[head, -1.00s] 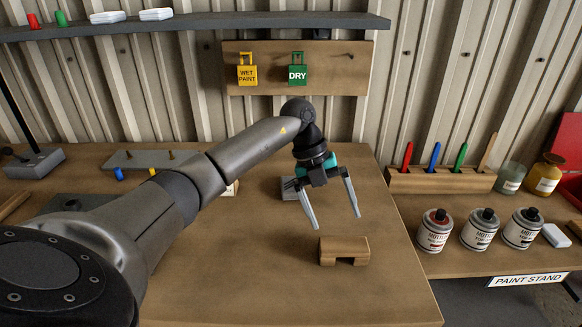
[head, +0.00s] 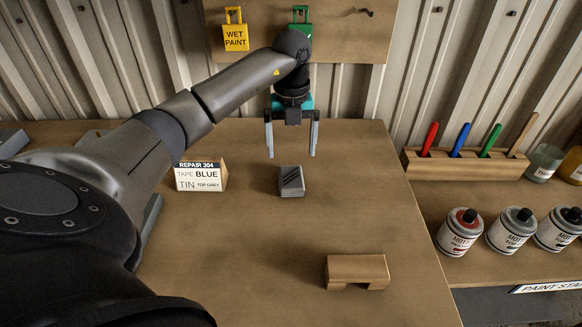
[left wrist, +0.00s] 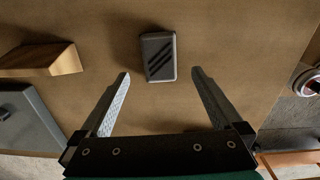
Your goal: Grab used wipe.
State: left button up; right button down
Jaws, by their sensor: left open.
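A small grey block or pad with dark diagonal stripes (head: 291,181) lies on the wooden bench; it may be the used wipe, but I cannot tell for sure. It also shows in the left wrist view (left wrist: 159,57), just beyond the fingertips. My left gripper (head: 291,155) is open and empty, pointing down above the bench behind the pad. In the left wrist view its two fingers (left wrist: 161,75) are spread wider than the pad. The pad lies flat and nothing holds it. My right gripper is not in view.
A notched wooden block (head: 357,271) lies at the bench's front right. A "REPAIR 304" sign (head: 201,177) stands left of the pad. Paint cans (head: 460,232) and a pen rack (head: 465,165) are on the right-hand stand. Bench around the pad is clear.

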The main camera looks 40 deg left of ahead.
aim_at(291, 175)
pick_arm(q)
notch_tip(291, 175, down, 8)
jog(key=shift+f+b, duration=0.1)
jog(key=shift+b, duration=0.6)
jog(key=c, duration=1.3)
jog(key=shift+o, duration=0.2)
